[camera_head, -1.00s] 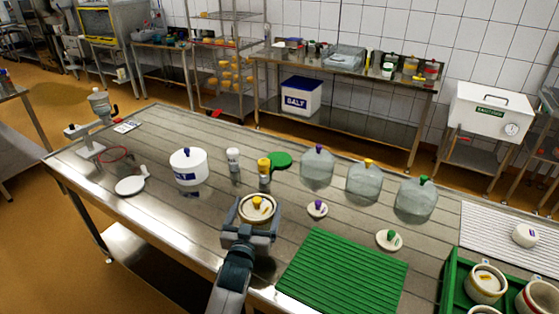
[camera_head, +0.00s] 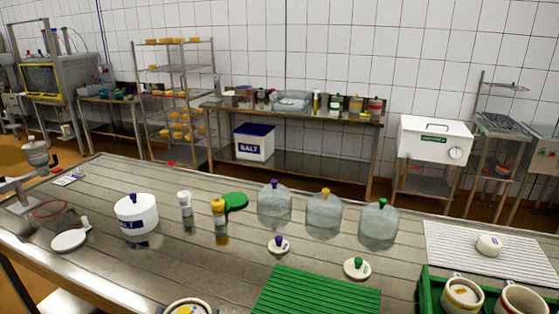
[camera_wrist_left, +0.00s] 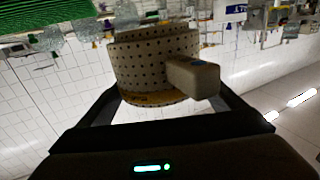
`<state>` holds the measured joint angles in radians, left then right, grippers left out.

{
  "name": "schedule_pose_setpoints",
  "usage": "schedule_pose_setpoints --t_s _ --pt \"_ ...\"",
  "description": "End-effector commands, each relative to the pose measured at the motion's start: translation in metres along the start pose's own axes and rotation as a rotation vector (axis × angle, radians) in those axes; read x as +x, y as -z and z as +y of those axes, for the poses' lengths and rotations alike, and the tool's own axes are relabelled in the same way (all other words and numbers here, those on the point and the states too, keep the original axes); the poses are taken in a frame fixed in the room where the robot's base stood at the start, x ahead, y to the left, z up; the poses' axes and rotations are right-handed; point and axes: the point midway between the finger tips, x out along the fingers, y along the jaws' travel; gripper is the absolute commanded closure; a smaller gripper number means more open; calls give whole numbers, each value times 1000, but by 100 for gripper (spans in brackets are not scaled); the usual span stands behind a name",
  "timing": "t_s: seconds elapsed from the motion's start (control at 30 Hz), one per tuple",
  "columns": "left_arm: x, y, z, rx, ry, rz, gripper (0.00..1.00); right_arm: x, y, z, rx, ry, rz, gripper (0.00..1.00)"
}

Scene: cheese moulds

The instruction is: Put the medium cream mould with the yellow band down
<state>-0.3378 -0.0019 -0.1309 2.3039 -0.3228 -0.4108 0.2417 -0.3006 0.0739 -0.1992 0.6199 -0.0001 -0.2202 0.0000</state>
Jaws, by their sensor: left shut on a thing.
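The medium cream mould (camera_wrist_left: 152,58) is dotted with small dark holes and has a yellow band (camera_wrist_left: 155,98). It fills the middle of the left wrist view, between the fingers of my left gripper (camera_wrist_left: 165,72), which is shut on it. In the head view only the mould's top, a pale rim with yellow inside (camera_head: 188,304), shows at the bottom edge. The gripper is cut off there, and what lies directly beneath the mould is hidden. My right gripper is not in view.
A green ribbed mat (camera_head: 318,292) lies to the right on the steel table (camera_head: 120,190). A green crate (camera_head: 425,292) with moulds stands farther right. Lids with purple (camera_head: 279,246) and green (camera_head: 357,268) knobs, glass domes and a white pot (camera_head: 136,214) stand behind. Bare steel lies left of the mat.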

Motion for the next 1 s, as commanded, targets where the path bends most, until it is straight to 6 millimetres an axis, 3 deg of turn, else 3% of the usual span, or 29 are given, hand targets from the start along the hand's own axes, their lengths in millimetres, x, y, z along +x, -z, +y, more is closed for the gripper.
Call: schedule_pose_setpoints --t_s 0.03,0.1,0.3,1.0 --pt "-15 -4 -1 -1 -2 4 38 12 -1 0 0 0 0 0" --pt "-29 -1 -1 -4 -3 4 38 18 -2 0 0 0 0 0" --pt "-54 6 -3 -10 -4 4 38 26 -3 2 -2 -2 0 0" --pt "-58 8 -4 -10 -4 4 38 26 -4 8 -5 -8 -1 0"
